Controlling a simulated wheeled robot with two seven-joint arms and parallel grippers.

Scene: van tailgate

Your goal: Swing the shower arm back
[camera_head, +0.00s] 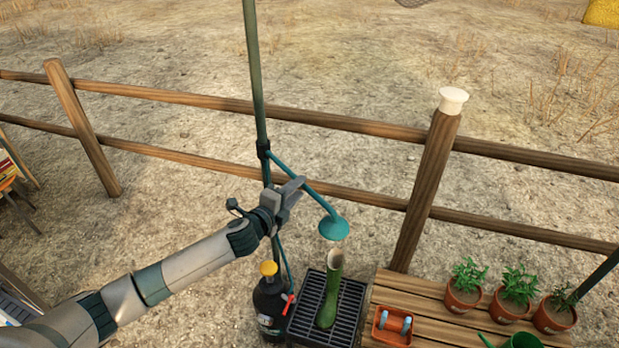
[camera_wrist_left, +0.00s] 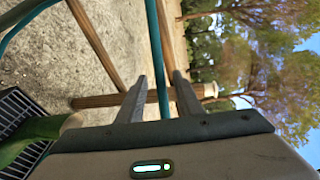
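The teal shower arm (camera_head: 301,180) slants from a collar on the tall green pole (camera_head: 256,75) down to the right, ending in a round shower head (camera_head: 333,228). The head hangs over a tall green boot-like object (camera_head: 330,290) on a black grate (camera_head: 352,312). My left gripper (camera_head: 295,190) is at the middle of the shower arm. In the left wrist view its two fingers (camera_wrist_left: 160,78) stand apart, with the teal shower arm (camera_wrist_left: 155,35) passing between them. I cannot tell whether either finger touches it. My right gripper is not in view.
A dark bottle with a yellow cap (camera_head: 268,268) stands left of the grate. A wooden bench (camera_head: 425,300) with potted plants (camera_head: 466,285) and a red tray (camera_head: 392,327) is at right. A rail fence (camera_head: 330,122) runs behind, with a white-capped post (camera_head: 430,175).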

